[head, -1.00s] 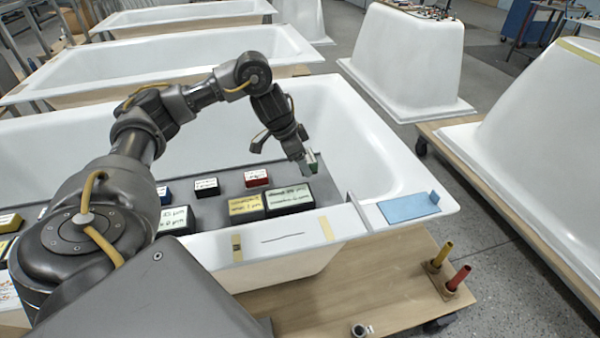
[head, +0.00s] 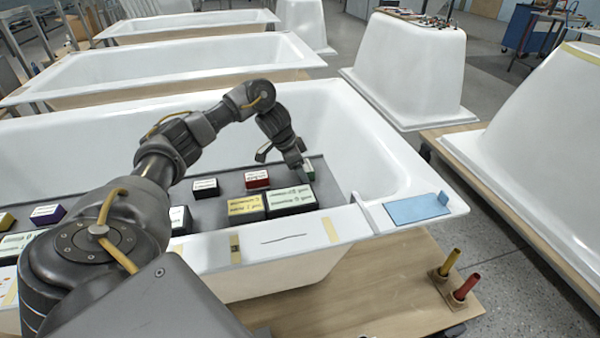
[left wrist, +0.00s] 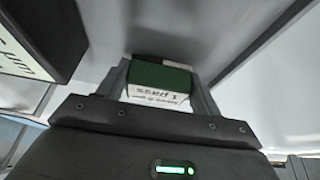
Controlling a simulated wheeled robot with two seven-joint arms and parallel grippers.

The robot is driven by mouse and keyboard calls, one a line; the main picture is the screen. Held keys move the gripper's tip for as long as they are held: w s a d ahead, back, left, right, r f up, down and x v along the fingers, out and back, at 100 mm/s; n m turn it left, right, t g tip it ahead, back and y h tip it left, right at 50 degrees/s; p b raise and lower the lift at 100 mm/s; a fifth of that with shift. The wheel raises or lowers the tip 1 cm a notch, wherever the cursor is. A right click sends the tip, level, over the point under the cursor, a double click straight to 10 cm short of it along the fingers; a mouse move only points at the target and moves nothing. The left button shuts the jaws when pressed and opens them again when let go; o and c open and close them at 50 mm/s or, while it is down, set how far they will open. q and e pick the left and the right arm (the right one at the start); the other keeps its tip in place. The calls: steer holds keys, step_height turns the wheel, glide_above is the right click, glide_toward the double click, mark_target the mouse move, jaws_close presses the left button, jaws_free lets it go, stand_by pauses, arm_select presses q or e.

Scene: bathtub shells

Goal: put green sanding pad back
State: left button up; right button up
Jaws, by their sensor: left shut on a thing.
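The green sanding pad (head: 309,173) is a small green block with a white lettered face. My left gripper (head: 304,168) is shut on it, low over the grey tray (head: 330,198) in the front bathtub, just behind the box with the pale green label (head: 290,199). In the left wrist view the pad (left wrist: 160,78) sits between the two fingers, white label towards the camera. The pad's underside is hidden, so I cannot tell whether it touches the tray. My right gripper is not in view.
A red block (head: 257,179), a black block (head: 205,189), a purple block (head: 48,215) and a yellow-labelled box (head: 246,207) stand in the tray. The white tub rim (head: 290,240) runs in front. A blue mat (head: 416,210) lies on the rim at right.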

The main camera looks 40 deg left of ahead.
arm_select(q)
steer(key=shift+f, duration=0.35)
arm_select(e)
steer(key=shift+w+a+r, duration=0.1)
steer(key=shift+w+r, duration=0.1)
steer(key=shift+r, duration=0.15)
